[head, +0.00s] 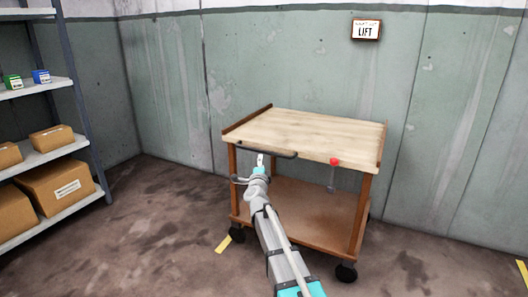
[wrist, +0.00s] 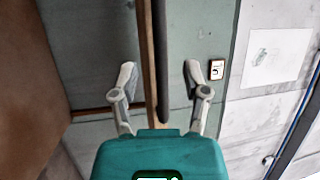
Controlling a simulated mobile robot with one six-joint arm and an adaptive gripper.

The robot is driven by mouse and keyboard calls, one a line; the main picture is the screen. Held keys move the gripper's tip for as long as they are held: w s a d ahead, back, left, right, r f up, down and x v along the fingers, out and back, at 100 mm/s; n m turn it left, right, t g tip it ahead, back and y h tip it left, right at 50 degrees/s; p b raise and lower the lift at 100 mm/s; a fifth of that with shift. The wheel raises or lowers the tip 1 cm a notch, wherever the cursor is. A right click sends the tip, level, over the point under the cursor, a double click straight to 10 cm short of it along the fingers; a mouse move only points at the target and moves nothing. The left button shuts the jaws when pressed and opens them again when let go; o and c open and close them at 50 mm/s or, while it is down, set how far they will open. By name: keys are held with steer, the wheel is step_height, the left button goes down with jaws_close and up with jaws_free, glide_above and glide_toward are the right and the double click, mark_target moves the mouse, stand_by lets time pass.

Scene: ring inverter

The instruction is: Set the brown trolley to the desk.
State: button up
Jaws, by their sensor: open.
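The brown trolley (head: 312,205) stands on dark wheels against the green wall, with a pale wooden top (head: 310,130) and a lower shelf. A dark bar handle (head: 268,153) runs along its near left edge. A red knob (head: 335,161) sits at the front edge of the top. My gripper (head: 261,160) is at the handle, in front of the trolley. In the wrist view, its two fingers (wrist: 160,75) are spread apart, with the dark handle bar (wrist: 163,75) showing between them and touching neither. I cannot tell how deep the bar sits. No desk is in view.
A metal shelf rack (head: 75,140) with cardboard boxes (head: 58,188) stands at the left. A LIFT sign (head: 366,30) hangs on the wall. Yellow floor marks lie near the trolley's left wheel (head: 224,243) and at the right edge (head: 522,270). The floor between rack and trolley is clear.

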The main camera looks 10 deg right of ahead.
mark_target(263, 152)
steer(key=p+x, duration=0.1)
steer(key=x, duration=0.6)
steer(key=shift+w+d, duration=0.1)
steer(key=shift+w, duration=0.2)
steer(key=shift+c, duration=0.2)
jaws_close()
steer(key=shift+d+r, duration=0.1)
steer(key=shift+d, duration=0.1)
steer(key=shift+s+a, duration=0.1)
steer(key=shift+a, duration=0.1)
